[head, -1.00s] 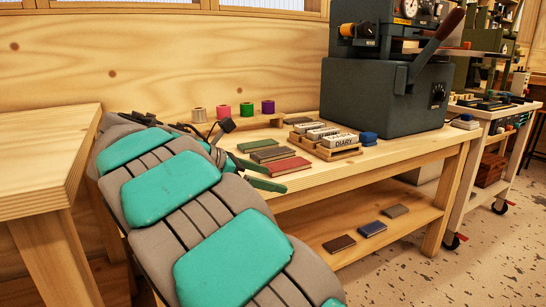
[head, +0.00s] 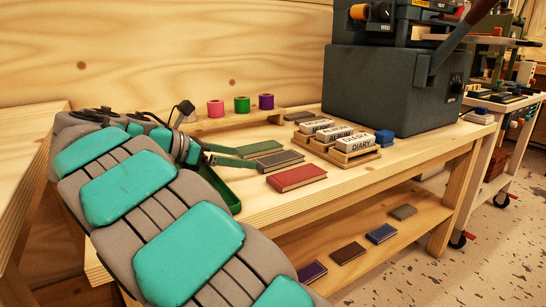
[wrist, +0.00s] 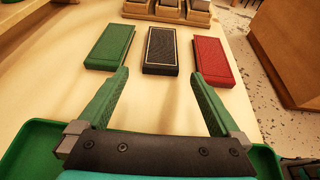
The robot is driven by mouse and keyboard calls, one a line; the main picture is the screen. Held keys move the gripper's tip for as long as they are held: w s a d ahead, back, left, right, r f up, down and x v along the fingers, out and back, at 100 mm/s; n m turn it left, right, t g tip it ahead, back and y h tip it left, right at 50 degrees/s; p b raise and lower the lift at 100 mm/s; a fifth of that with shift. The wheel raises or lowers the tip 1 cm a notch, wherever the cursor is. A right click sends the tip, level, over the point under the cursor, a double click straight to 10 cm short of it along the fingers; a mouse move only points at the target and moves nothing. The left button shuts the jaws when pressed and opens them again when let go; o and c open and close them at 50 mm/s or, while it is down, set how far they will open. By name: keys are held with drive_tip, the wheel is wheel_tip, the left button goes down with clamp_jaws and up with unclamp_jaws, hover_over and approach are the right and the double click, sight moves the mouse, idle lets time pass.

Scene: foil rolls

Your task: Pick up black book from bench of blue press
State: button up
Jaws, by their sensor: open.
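The black book (wrist: 161,51) lies flat on the bench (head: 330,180), in the middle of a row of three books. It also shows in the head view (head: 279,160). A green book (wrist: 109,46) lies on its left in the wrist view, and a red book (wrist: 211,61) on its right. My gripper (wrist: 160,85) is open and empty. Its green fingers point at the black book from the near side, apart from it, with the book lying beyond the gap between the fingertips. In the head view the gripper (head: 232,156) is at the near left of the books.
The blue press (head: 390,90) stands behind, right of a wooden rack (head: 352,157) with label blocks. Foil rolls (head: 242,104) stand along the back. A green tray (wrist: 20,147) lies under my gripper. Several books lie on the lower shelf (head: 330,237).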

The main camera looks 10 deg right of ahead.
sight(268, 161)
drive_tip(key=b+x, duration=0.1)
drive_tip(key=x, duration=0.6)
drive_tip(key=shift+d, duration=0.25)
drive_tip(key=shift+c, duration=0.2)
drive_tip(key=c, duration=1.3)
drive_tip(key=shift+r, duration=0.1)
